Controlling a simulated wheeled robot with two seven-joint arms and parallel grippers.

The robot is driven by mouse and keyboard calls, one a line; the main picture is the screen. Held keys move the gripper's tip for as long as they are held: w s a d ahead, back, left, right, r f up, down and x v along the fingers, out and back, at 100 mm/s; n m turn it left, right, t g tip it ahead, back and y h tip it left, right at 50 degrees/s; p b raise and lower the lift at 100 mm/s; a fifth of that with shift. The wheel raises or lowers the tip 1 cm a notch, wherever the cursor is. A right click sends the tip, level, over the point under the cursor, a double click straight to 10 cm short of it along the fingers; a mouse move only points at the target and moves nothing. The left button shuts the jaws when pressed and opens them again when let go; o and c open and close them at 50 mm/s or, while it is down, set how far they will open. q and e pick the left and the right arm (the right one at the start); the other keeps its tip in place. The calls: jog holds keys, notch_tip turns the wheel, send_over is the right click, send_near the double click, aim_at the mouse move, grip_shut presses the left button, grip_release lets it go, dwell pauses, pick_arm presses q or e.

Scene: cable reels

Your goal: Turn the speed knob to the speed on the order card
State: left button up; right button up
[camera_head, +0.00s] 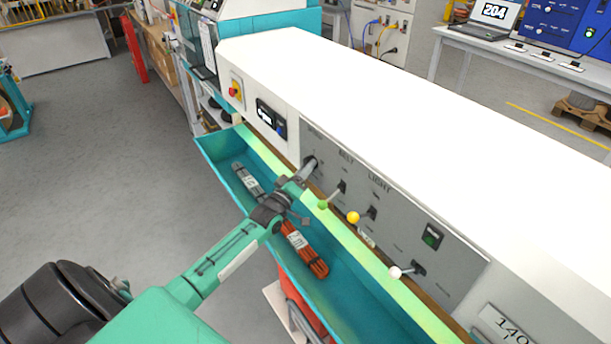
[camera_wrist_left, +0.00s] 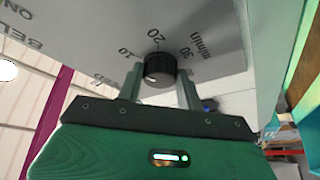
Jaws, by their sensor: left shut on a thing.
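The black speed knob (camera_head: 309,162) sits on the grey panel at the left end of the white machine. In the left wrist view the knob (camera_wrist_left: 159,70) has a scale around it with 10, 20 and 30 m/min. A small white mark shows on its lower left face. My left gripper (camera_head: 298,180) reaches the knob from the front; in the left wrist view its fingers (camera_wrist_left: 160,84) are on either side of the knob, shut on it. A white card (camera_head: 508,326) reading "140" is at the lower right, partly cut off; I cannot tell whether it is the order card.
A teal trough (camera_head: 232,205) below holds cable bundles, one orange (camera_head: 304,250). A red button (camera_head: 234,91) and small display (camera_head: 268,117) are to the left.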

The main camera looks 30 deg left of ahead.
notch_tip(320, 180, down, 7)
jog(key=b, duration=0.6)
pick_arm(q)
jog(key=shift+w+a+f+m+h+b, duration=0.15)
jog(key=shift+m+h+b, duration=0.9)
jog(key=shift+m, duration=1.35)
jog(key=shift+s+a+f+m+h+b, duration=0.1)
jog(key=shift+m+h+b, duration=0.5)
jog(key=shift+m+h, duration=1.4)
jog(key=shift+w+a+f+m+h+b, duration=0.15)
jog(key=shift+m+h+b, duration=0.7)
jog(key=shift+m, duration=1.95)
pick_arm(e)
jog(key=w+f, duration=0.1)
jog(key=w, duration=0.6)
jog(key=shift+a+f+t, duration=0.15)
jog(key=shift+a+t, duration=0.15)
jog(key=shift+a, duration=0.05)
pick_arm(q)
jog(key=shift+r, duration=0.15)
pick_arm(e)
jog(key=shift+w, duration=0.15)
pick_arm(q)
jog(key=o, duration=1)
jog(key=shift+s, duration=0.1)
